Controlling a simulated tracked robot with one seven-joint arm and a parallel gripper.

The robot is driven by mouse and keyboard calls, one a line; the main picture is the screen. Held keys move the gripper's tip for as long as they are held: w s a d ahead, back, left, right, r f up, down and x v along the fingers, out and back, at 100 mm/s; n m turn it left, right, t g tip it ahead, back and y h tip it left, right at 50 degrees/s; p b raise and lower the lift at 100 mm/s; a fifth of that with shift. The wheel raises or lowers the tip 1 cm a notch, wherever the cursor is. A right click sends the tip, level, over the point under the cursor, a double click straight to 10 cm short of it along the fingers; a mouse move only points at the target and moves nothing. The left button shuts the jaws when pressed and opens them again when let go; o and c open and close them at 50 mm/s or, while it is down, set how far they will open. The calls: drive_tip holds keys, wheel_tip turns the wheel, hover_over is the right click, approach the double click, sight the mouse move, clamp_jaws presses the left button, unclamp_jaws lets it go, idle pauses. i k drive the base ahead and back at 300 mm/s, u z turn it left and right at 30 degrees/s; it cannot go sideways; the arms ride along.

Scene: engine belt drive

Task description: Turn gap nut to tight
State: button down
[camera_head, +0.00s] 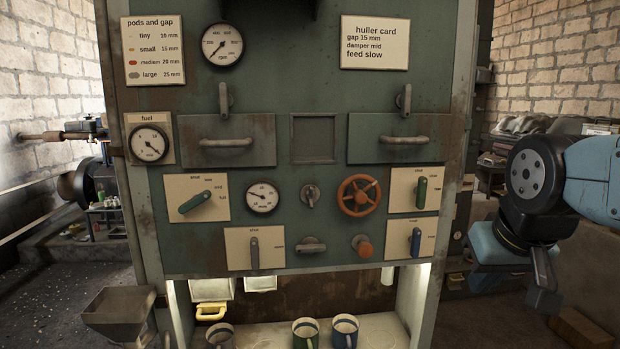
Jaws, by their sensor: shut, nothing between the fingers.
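No part carries a readable "gap nut" label, so I cannot tell which one it is. The green machine panel (285,268) faces me. It bears an orange spoked handwheel (360,197), a small grey knob (310,196) left of the wheel, a grey bar-shaped handle (312,244) below that, and an orange knob (364,247). A card headed "pods and gap" (153,50) is at upper left. The huller card (375,42) reads gap 15 mm, damper mid, feed slow. My gripper (543,287) is shut and empty at the far right, apart from the panel, fingers pointing down.
Levers on cream plates stick out: green (195,202) at left, grey (254,252), green (421,193) and blue (416,241) at right. Two drawers (227,140) have protruding handles. Several mugs (306,333) stand below. A grey hopper (118,306) is at lower left.

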sight(310, 195)
drive_tip(key=z, duration=0.1)
drive_tip(key=i, duration=0.15)
drive_tip(key=u, duration=3.15)
drive_tip(key=i, duration=0.55)
drive_tip(key=z, duration=3.7)
drive_tip(key=k, duration=0.1)
drive_tip(key=u, duration=1.5)
